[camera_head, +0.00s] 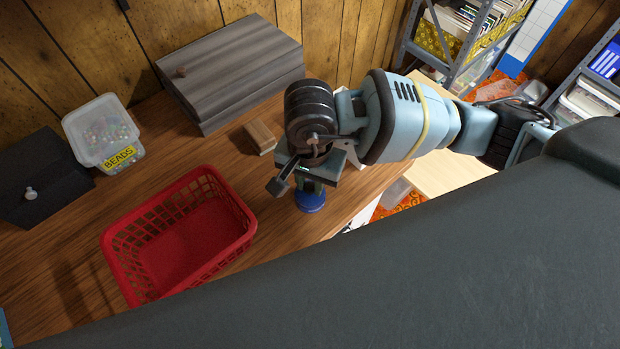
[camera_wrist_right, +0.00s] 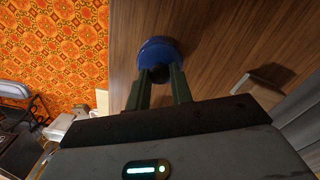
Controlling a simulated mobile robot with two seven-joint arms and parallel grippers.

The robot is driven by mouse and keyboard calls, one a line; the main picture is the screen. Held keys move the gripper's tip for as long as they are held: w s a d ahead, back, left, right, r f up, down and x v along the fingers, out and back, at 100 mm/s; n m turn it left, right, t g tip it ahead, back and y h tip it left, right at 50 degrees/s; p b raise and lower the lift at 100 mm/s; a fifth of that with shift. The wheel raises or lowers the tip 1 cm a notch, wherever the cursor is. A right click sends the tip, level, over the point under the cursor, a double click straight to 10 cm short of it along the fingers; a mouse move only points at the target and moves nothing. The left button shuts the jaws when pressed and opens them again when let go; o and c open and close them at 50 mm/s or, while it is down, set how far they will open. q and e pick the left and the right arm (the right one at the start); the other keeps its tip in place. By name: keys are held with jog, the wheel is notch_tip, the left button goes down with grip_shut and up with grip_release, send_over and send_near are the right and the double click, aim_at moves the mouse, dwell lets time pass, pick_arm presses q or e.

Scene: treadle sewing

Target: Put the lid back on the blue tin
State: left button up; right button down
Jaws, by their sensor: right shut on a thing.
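My right gripper (camera_head: 309,184) points down over the wooden table near its front edge. In the right wrist view its two fingers (camera_wrist_right: 160,76) are shut on the dark knob of a round blue lid (camera_wrist_right: 158,50). The blue lid also shows in the head view (camera_head: 310,203), just below the fingers. I cannot make out the blue tin as a separate thing. Whether it is under the lid or hidden elsewhere, I cannot tell. My left gripper is not in view.
A red basket (camera_head: 245,236) stands left of the gripper. A small wooden block (camera_head: 260,137) and a grey wooden box (camera_head: 235,75) are behind. A clear bead tub (camera_head: 102,130) and a dark box (camera_head: 40,180) stand at the left. The table's edge is close on the right.

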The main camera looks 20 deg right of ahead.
dwell(0.3)
jog(key=c, duration=1.2)
grip_release()
jog(key=shift+o, duration=0.6)
jog(key=o, duration=0.4)
jog(key=shift+r, duration=0.1)
